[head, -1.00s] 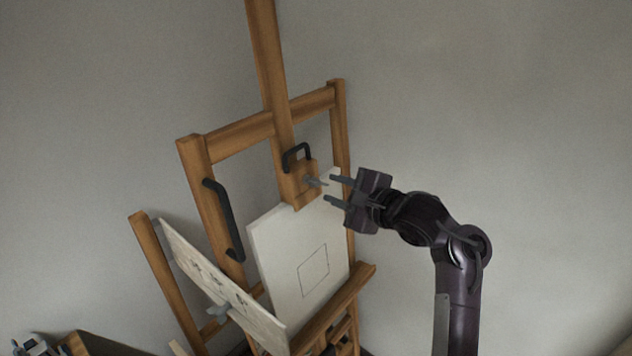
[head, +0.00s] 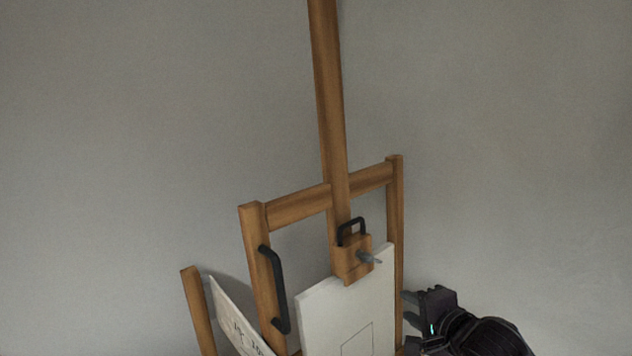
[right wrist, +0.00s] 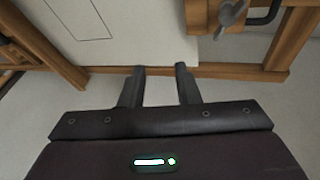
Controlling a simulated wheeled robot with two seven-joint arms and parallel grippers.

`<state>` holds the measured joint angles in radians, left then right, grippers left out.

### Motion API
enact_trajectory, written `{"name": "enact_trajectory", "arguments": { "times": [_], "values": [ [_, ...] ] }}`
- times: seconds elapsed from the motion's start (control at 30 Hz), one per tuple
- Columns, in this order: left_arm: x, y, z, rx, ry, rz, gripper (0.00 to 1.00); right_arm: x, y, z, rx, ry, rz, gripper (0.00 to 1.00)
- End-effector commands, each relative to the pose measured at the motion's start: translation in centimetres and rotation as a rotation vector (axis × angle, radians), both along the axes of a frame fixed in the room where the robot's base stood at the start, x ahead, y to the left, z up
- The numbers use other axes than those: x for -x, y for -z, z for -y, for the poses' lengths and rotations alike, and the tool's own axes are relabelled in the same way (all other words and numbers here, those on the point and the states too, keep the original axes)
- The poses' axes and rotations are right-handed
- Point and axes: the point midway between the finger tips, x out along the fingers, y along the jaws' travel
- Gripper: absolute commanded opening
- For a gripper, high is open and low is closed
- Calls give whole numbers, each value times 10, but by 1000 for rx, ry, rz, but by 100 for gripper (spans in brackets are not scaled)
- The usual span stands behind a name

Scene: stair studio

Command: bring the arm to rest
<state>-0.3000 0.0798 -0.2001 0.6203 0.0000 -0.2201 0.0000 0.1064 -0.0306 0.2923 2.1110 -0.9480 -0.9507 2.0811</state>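My right gripper (head: 408,308) is at the lower right in the head view, to the right of the easel's right post. In the right wrist view its two fingers (right wrist: 160,85) stand apart with nothing between them. They point toward the edge of the white canvas (right wrist: 140,35). My left gripper is not seen in the head view now.
A wooden easel (head: 325,100) stands against a grey wall and holds the white canvas (head: 345,305). A clamp block (head: 352,262) with a black handle and grey knob (head: 370,258) sits at the canvas top. A sketched board (head: 232,312) stands at left.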

Motion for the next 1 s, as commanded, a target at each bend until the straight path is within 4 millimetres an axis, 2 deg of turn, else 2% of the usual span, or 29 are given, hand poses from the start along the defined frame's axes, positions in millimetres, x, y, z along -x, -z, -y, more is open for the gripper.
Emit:
{"name": "enact_trajectory", "arguments": {
  "times": [0.03, 0.2, 0.43, 0.63, 0.93, 0.97, 1.0],
  "values": [
    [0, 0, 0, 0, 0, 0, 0, 12, 17, 2, 121, -18, -22, 29],
    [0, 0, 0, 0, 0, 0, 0, 52, 60, 8, 510, -141, -105, 29],
    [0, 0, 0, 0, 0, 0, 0, 125, 110, 8, 921, -455, -264, 29],
    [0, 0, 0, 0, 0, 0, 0, 178, 134, 2, 1091, -729, -349, 29],
    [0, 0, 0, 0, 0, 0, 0, 242, 152, -8, 1185, -1079, -398, 29],
    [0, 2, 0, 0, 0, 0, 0, 245, 157, -9, 1189, -1108, -400, 29],
    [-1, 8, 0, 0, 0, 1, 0, 239, 178, -9, 1187, -1102, -405, 29]
  ]
}}
